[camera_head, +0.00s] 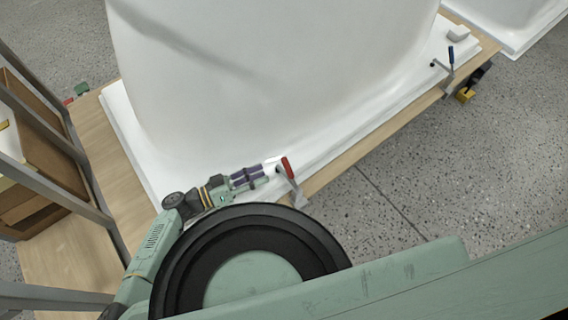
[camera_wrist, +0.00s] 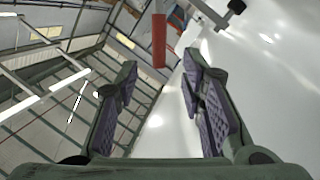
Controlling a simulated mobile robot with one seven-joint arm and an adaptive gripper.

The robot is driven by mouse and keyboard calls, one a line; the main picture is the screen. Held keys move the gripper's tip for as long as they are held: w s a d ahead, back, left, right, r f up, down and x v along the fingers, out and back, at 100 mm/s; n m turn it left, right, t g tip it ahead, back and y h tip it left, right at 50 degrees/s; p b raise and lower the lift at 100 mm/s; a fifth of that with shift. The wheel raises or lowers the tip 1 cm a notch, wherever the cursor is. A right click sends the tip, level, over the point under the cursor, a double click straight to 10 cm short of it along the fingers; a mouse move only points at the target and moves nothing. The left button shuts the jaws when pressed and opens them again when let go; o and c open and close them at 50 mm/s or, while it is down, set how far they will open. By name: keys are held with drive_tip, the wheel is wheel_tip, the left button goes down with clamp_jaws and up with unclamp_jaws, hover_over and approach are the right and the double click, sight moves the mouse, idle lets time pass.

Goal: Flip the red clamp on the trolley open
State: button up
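The red clamp handle (camera_head: 288,167) stands up from a metal clamp (camera_head: 297,192) at the near edge of the wooden trolley (camera_head: 350,156). My gripper (camera_head: 270,172) is just left of the handle, pointing right towards it. In the wrist view the handle (camera_wrist: 158,38) hangs from the top, centred ahead of my gripper (camera_wrist: 162,72). The two padded fingers are apart with nothing between the pads. The handle's end appears close to the fingertips; I cannot tell whether they touch.
A large white bathtub shell (camera_head: 250,80) fills the trolley beside my gripper. A blue-handled clamp (camera_head: 451,55) sits further right on the edge. A metal-framed rack (camera_head: 45,130) stands at left. Another white shell (camera_head: 515,22) is at top right. Grey floor at right is clear.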

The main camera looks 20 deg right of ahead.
sight(287, 165)
drive_tip(key=d, duration=0.3)
drive_tip(key=w+d, duration=0.1)
drive_tip(key=d, duration=0.5)
drive_tip(key=shift+w+d+p, duration=0.1)
drive_tip(key=shift+w+p, duration=0.05)
drive_tip(key=shift+p, duration=0.15)
clamp_jaws()
idle(0.4)
